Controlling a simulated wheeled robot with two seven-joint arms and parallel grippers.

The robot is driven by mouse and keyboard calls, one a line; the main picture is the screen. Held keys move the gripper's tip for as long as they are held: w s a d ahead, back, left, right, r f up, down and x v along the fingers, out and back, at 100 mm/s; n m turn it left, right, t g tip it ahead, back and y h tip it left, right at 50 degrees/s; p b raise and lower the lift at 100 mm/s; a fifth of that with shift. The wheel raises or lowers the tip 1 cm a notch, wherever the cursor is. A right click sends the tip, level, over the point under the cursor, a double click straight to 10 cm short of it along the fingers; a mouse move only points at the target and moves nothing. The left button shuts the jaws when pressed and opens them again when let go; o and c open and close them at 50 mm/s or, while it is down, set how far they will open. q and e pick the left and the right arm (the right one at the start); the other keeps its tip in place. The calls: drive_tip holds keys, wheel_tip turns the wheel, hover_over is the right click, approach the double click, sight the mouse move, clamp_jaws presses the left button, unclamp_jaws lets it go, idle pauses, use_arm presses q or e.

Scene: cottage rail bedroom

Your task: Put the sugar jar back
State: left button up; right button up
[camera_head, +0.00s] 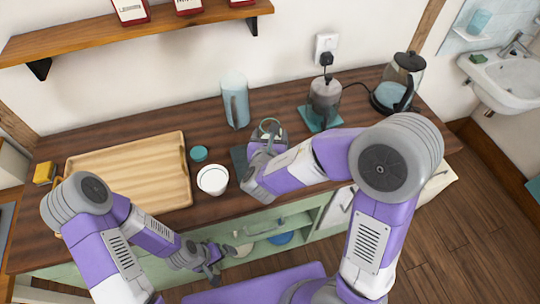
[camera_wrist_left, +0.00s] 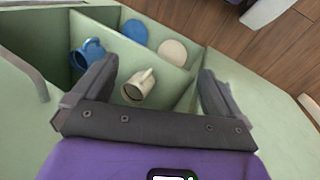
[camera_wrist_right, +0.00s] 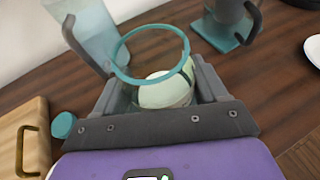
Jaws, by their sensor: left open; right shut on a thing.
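The sugar jar (camera_wrist_right: 165,92) is clear glass with a teal rim and pale contents; its top is open in the right wrist view. In the head view its rim (camera_head: 270,127) shows above my right gripper (camera_head: 263,143), over the back-middle of the counter. My right gripper (camera_wrist_right: 160,85) is shut on the jar. I cannot tell whether the jar's base touches the counter. A small round teal piece, perhaps its lid (camera_head: 199,154), lies left of it. My left gripper (camera_head: 212,262) is open and empty, in front of the open cabinet (camera_wrist_left: 185,30).
A wooden board (camera_head: 130,170) covers the counter's left. A wall shelf (camera_head: 140,38) holds boxes. The cabinet holds a blue mug (camera_wrist_left: 88,52), cream mug (camera_wrist_left: 138,86) and plates.

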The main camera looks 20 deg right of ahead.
wheel_tip(320, 180, down, 8)
drive_tip(key=shift+w+r+b, duration=0.1)
drive_tip(key=shift+r+b, duration=0.05)
drive_tip(key=shift+b, duration=0.95)
drive_tip(key=o, duration=1.3)
drive_tip(key=shift+o, duration=0.2)
